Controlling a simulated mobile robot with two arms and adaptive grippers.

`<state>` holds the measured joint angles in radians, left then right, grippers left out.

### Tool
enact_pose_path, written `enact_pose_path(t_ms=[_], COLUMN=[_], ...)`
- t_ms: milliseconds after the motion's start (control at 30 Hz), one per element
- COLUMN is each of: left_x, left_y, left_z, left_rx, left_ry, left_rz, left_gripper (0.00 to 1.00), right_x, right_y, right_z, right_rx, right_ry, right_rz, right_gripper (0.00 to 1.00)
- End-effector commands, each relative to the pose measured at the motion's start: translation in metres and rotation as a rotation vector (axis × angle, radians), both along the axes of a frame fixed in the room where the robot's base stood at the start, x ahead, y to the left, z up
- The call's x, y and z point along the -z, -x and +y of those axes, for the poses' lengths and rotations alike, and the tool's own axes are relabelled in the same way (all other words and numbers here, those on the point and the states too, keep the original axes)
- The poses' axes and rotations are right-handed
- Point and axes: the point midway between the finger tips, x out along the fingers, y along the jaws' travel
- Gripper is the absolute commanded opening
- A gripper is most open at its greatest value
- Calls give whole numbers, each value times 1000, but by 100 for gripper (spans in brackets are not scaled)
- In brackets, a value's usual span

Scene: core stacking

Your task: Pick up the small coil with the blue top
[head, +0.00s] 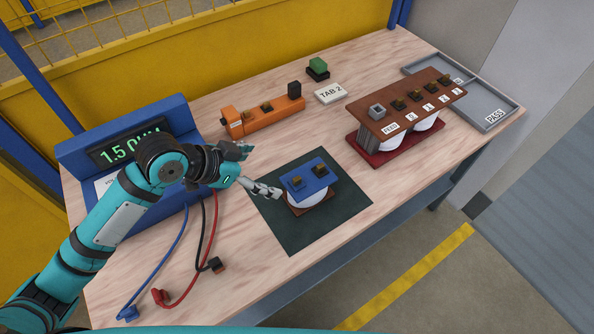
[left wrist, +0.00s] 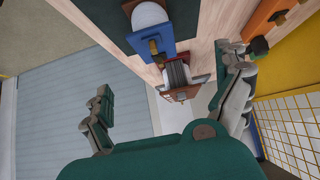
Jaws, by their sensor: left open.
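The small coil with the blue top (head: 309,181) stands upright on a dark green mat (head: 287,236). It has a white winding, a brown base and brass-coloured terminals on its blue top. It also shows in the left wrist view, its blue top (left wrist: 150,40) near the upper edge. My left gripper (head: 262,170) is open and empty, just left of the coil in the head view. One finger reaches close to the coil's left side; I cannot tell if it touches. In the left wrist view the fingers (left wrist: 168,92) are spread wide, with the coil beyond them. My right gripper is not in view.
A brown-topped unit (head: 410,102) on a red base stands right of the mat. A grey tray (head: 507,98) lies at the far right. An orange block (head: 262,121) stands behind. A blue meter (head: 75,151) and loose leads (head: 172,262) are at left.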

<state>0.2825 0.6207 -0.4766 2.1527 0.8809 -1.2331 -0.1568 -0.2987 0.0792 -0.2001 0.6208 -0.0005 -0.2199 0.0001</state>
Motion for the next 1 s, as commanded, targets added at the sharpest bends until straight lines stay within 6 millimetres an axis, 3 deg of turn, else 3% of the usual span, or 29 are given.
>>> enact_pose_path(t_ms=[167, 600, 1000], left_x=[10, 73, 97], left_y=[-8, -45, -60], left_z=[-14, -64, -86], left_rx=[11, 8, 8], left_ry=[8, 3, 3], left_rz=[3, 1, 1], left_gripper=[100, 100, 100], right_x=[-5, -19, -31], right_y=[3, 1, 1], right_z=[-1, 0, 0], right_rx=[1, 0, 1], right_ry=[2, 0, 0], right_rz=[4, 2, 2], right_gripper=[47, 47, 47])
